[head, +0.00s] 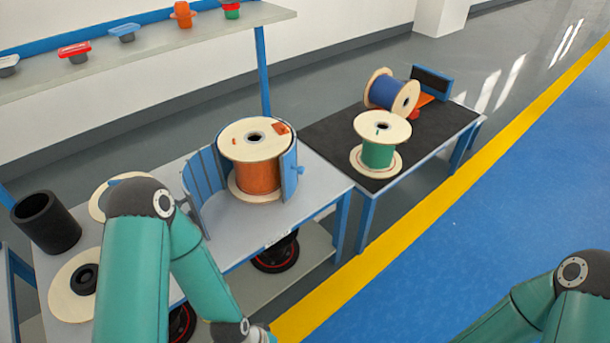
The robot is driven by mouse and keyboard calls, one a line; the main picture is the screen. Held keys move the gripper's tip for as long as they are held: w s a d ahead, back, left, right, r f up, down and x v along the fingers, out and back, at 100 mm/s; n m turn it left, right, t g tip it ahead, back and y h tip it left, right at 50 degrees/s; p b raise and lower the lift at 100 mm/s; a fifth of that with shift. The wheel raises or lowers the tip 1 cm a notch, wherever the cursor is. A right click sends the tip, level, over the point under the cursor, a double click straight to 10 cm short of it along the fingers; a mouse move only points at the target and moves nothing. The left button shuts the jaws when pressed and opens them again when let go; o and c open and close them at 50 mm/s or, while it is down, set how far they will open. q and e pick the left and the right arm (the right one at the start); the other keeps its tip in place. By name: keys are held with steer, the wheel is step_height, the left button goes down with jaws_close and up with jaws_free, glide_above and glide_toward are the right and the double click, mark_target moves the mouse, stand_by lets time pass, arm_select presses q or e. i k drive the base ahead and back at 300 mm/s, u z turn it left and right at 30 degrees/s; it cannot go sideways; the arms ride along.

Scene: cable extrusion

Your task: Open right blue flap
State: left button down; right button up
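The right blue flap (289,170) stands upright along the right side of a wooden spool wound with orange cable (257,177). A small blue knob (299,170) sticks out from the flap's outer face. The left blue flap (205,180) stands at the spool's left side, angled out from it. The spool stands upright on the grey table. My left arm comes in at the lower left and runs down past the bottom edge; its gripper is out of frame. My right arm shows at the lower right; its gripper is also out of frame. Neither gripper is seen at the flap.
A second table (329,127) with a black top holds a green spool (378,155) and a tilted blue spool (390,93). A black cylinder (46,222) and wooden discs (62,295) lie at the left of the grey table (318,186). Blue floor is free at the right.

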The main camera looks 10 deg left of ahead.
mark_target(288, 170)
steer(key=u, duration=0.1)
steer(key=i, duration=0.9)
steer(key=z, duration=0.1)
